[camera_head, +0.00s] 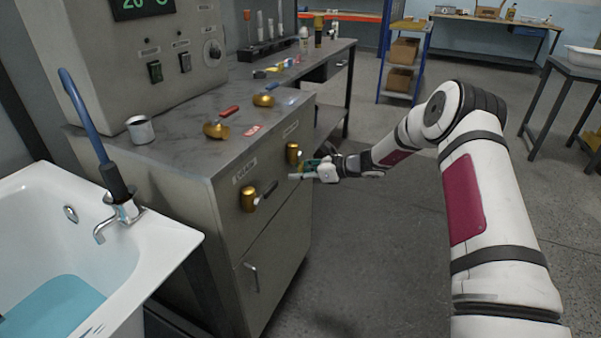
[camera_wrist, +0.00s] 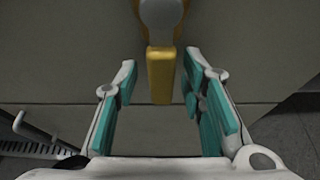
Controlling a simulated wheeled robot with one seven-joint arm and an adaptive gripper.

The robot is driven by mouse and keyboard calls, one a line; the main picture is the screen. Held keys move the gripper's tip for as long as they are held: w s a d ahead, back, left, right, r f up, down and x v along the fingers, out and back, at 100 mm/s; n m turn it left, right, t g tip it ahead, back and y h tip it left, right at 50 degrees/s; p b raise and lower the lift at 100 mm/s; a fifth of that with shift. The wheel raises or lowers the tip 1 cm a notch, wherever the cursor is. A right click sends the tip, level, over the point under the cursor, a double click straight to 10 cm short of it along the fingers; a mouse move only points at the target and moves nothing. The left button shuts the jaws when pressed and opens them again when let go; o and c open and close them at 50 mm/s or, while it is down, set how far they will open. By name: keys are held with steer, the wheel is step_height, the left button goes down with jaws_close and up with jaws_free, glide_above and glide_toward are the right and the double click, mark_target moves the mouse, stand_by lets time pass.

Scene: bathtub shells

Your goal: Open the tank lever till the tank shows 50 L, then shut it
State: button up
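A grey cabinet (camera_head: 225,215) carries two brass valves on its front, each under a small label too blurred to read surely. The nearer valve (camera_head: 249,198) has a dark lever. My gripper (camera_head: 304,169) is at the farther valve (camera_head: 292,153). In the wrist view, a yellow lever (camera_wrist: 161,75) hangs from a rounded grey hub (camera_wrist: 161,12) and points down between my teal-padded fingers (camera_wrist: 160,100). The fingers are open, with a gap on both sides of the lever. I cannot tell which valve is the tank's, and no litre reading is legible.
A white tub (camera_head: 170,245) with blue water (camera_head: 55,305) and a tap (camera_head: 118,212) stands left. A display (camera_head: 143,6) and switches are above the cabinet top, where a metal cup (camera_head: 140,130) and brass-ended tools lie. A cabinet handle (camera_head: 252,277) sticks out below. Floor right of the cabinet is clear.

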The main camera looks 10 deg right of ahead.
steer(key=v, duration=1.2)
steer(key=shift+d+f, duration=0.1)
